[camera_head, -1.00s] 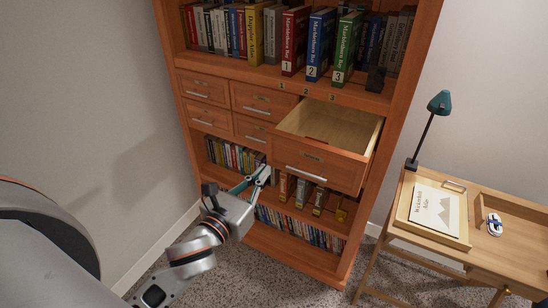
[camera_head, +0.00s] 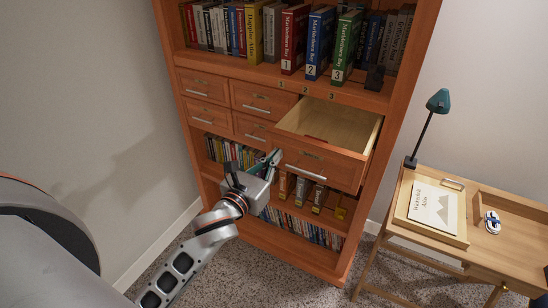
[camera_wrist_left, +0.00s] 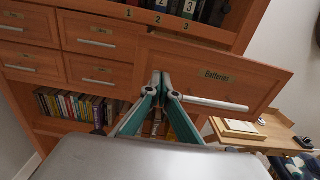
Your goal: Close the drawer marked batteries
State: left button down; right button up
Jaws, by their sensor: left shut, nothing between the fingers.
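The drawer marked Batteries (camera_head: 335,170) is pulled well out of the orange bookcase, and its pale inside looks empty apart from a dark reddish item near the front. Its label and bar handle are readable in the left wrist view (camera_wrist_left: 255,80). My left gripper (camera_head: 275,156) is shut and empty, with its fingertips at the left end of the drawer's front. In the left wrist view the closed fingertips (camera_wrist_left: 160,77) are in front of the drawer's left part, left of the handle. I cannot tell whether they touch it. My right gripper is not in view.
Several shut drawers (camera_head: 208,88) are left of the open one. Books (camera_head: 295,40) fill the shelf above, and more books and boxes stand below.

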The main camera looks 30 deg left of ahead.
pick_arm(q)
jog(key=p, duration=0.2)
send_near(305, 130)
jog(key=r, duration=0.1)
jog(key=s+r, duration=0.1)
jog(key=r, duration=0.2)
jog(key=shift+s+r, duration=0.35)
jog(key=shift+s, duration=0.05)
jog(key=w, duration=0.5)
jog(key=w+b, duration=0.1)
jog(key=w, duration=0.4)
jog(key=shift+d+f, duration=0.15)
jog(key=shift+f, duration=0.05)
jog(key=shift+w, duration=0.8)
jog(key=shift+r, duration=0.2)
